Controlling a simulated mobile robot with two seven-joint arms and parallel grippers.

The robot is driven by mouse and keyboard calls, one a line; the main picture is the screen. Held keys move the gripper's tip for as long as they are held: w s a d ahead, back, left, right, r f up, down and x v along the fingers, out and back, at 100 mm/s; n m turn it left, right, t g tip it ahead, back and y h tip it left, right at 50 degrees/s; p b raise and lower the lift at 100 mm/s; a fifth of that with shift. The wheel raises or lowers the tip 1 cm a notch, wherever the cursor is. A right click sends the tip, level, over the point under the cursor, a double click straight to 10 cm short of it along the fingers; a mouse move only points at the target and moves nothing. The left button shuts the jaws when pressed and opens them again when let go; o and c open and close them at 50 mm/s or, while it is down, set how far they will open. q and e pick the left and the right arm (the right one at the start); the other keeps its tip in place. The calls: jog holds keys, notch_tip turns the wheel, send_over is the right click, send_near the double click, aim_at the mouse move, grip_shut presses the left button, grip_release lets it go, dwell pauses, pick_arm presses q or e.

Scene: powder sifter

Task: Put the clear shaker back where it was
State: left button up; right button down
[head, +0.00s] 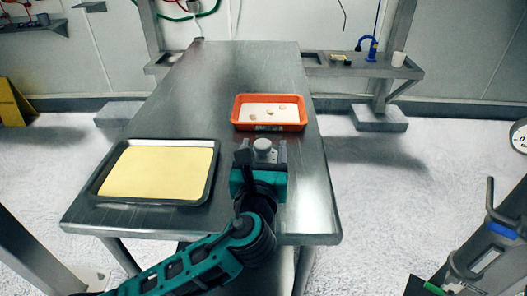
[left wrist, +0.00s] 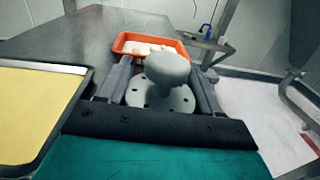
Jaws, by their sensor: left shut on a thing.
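My left gripper (head: 263,152) is over the right side of the steel table, in front of the orange tray. It is shut on the shaker (head: 262,144), which shows as a pale grey round knob above a disc with holes. In the left wrist view the shaker (left wrist: 168,80) sits between the two grey fingers of the gripper (left wrist: 163,92). The shaker's lower body is hidden by the gripper, so I cannot tell whether it touches the table. My right gripper is not in view.
The orange tray (head: 270,126) holds white powder and several small pale pieces. A dark baking tray (head: 212,180) with a flat yellow sheet lies at the left front of the steel table (head: 230,70). The far half of the table is clear. A side shelf (head: 350,70) stands at the back right.

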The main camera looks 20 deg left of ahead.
pick_arm(q)
jog(key=o, duration=1.5)
jog(key=shift+f, duration=0.1)
jog(key=shift+s, duration=0.3)
jog(key=v, duration=0.7)
